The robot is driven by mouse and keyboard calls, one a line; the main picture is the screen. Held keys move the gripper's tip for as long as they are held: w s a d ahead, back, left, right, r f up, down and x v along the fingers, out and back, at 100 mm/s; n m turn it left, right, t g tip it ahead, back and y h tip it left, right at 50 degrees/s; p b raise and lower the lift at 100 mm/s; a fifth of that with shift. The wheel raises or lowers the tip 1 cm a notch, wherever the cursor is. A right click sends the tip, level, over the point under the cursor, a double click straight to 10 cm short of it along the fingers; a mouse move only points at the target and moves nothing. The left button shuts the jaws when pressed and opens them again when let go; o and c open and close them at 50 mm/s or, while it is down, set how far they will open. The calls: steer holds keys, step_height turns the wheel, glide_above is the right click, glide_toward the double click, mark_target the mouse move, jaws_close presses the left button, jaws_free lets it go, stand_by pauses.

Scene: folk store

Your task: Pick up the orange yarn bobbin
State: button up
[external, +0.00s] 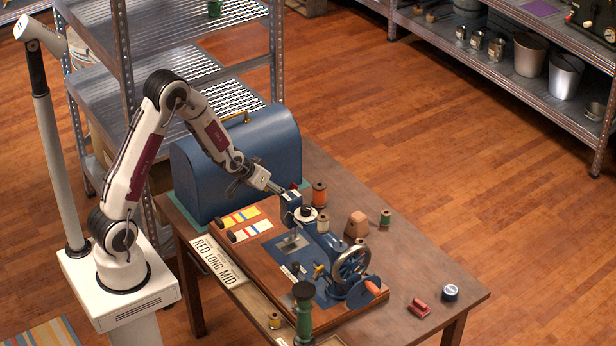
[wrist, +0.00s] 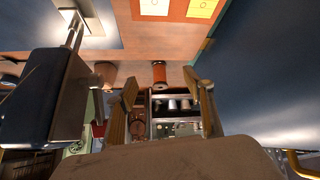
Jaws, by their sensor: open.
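An orange bobbin (external: 319,194) stands upright on the table behind the blue sewing machine (external: 330,255). It also shows in the wrist view (wrist: 159,73), ahead of my gripper and between its two fingers in the picture. My gripper (external: 278,188) is open and empty, above the board between the blue domed case and the sewing machine head. In the wrist view its fingers (wrist: 161,92) are spread apart, with a gap between them and the bobbin. A second orange-tan spool (external: 322,223) stands nearer the machine, partly hidden by it.
The blue domed case (external: 235,160) fills the right of the wrist view; the machine fills its left.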

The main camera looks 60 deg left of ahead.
mark_target(321, 185)
steer(key=w+f+t, duration=0.1)
steer(key=w, duration=0.2)
steer(key=w+a+f+t, duration=0.1)
steer(key=w+f+t, duration=0.1)
steer(key=w, duration=0.2)
steer(key=w+f+m+t+y, duration=0.1)
steer(key=w+f, duration=0.1)
steer(key=w, duration=0.2)
steer(key=shift+a+f+t, duration=0.1)
steer(key=shift+a+t, duration=0.1)
steer(key=shift+t, duration=0.2)
steer(key=shift+w+f+t, duration=0.1)
steer(key=shift+w+t, duration=0.4)
steer(key=shift+w, duration=0.05)
steer(key=shift+x, duration=1.3)
steer(key=shift+w, duration=0.15)
steer(key=shift+x, duration=2.5)
steer(key=shift+d, duration=0.15)
steer(key=c, duration=1.2)
